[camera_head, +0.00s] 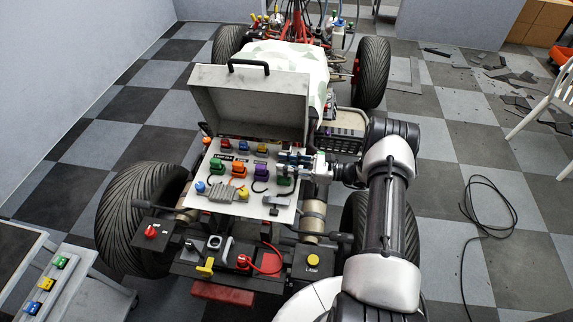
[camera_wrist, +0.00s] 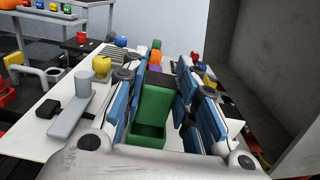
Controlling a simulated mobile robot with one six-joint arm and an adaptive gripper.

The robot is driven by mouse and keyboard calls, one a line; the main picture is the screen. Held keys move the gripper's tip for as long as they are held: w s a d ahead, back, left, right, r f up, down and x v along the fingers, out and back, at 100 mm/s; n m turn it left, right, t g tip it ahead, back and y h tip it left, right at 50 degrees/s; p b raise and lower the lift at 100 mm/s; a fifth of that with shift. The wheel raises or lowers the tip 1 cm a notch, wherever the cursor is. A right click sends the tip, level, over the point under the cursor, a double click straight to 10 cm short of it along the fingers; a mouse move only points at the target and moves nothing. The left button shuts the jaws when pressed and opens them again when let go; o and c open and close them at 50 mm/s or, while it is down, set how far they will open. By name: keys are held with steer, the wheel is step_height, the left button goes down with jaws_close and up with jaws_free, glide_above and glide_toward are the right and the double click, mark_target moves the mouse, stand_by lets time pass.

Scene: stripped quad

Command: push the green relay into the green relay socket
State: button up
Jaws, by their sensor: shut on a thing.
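The green relay (camera_wrist: 157,100) is an upright green block with a dark top, between my gripper's blue-padded fingers in the wrist view. My gripper (camera_wrist: 163,110) is shut on it. A hollow green piece, seemingly the green relay socket (camera_wrist: 147,141), shows directly below and nearer the wrist camera. The relay's lower end meets or overlaps this piece; I cannot tell how deep it sits. In the head view my gripper (camera_head: 292,161) is over the right side of the white panel (camera_head: 255,209). Green (camera_head: 284,181) shows just under it, and the fingers hide most of the relay.
A purple relay (camera_head: 261,169), an orange one (camera_head: 239,169) and another green one (camera_head: 216,168) stand in a row left of my gripper. The raised grey lid (camera_head: 250,100) stands behind the panel. A yellow knob (camera_head: 243,194) and a grey ribbed part (camera_head: 219,194) are in front.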

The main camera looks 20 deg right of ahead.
steer(key=shift+f, duration=1.1)
steer(key=shift+f, duration=0.35)
steer(key=shift+f, duration=0.1)
steer(key=o, duration=1)
steer(key=shift+o, duration=0.2)
steer(key=shift+s+d, duration=0.1)
steer(key=v, duration=1.1)
steer(key=shift+s+d, duration=0.25)
steer(key=shift+d, duration=0.05)
